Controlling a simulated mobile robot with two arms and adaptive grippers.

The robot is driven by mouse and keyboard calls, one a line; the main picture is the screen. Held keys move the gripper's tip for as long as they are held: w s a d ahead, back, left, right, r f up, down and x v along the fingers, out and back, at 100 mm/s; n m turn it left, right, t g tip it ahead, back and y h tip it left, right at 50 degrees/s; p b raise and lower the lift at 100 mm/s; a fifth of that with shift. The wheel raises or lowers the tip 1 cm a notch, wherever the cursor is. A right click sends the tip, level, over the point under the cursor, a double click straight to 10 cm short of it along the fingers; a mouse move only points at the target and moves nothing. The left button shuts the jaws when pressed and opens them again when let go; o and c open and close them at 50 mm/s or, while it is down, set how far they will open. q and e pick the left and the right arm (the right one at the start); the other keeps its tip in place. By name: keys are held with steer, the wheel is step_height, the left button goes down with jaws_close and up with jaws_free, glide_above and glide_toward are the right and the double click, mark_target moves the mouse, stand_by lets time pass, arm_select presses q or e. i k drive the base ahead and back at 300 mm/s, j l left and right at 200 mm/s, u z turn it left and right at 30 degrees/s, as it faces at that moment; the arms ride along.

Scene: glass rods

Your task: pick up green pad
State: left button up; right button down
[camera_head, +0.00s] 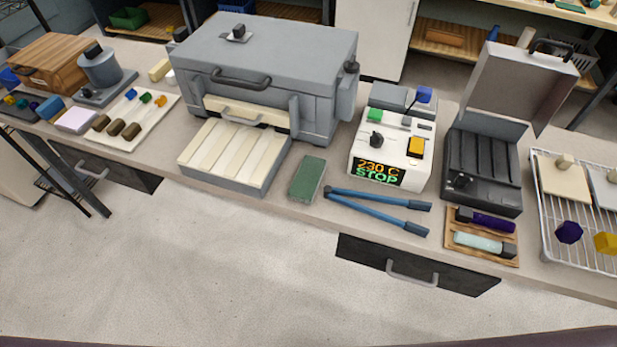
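The green pad (307,179) is a flat, dark green rectangle with a lighter edge. It lies on the bench top near the front edge, between the cream-slatted tray and the blue tongs. Nothing covers it. Neither of my grippers shows in the head view, and nothing is touching the pad from above.
A large grey kiln box (265,75) stands behind a slatted tray (230,184). Blue tongs (375,207) lie right of the pad, before a controller (392,145) reading "230 C STOP". An open black case (483,165) and wire rack (541,233) stand farther right. The floor in front is clear.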

mark_target(303, 189)
steer(key=j, duration=0.65)
steer(key=k+j+z, duration=0.15)
steer(key=j, duration=1.1)
steer(key=k+j+z, duration=0.05)
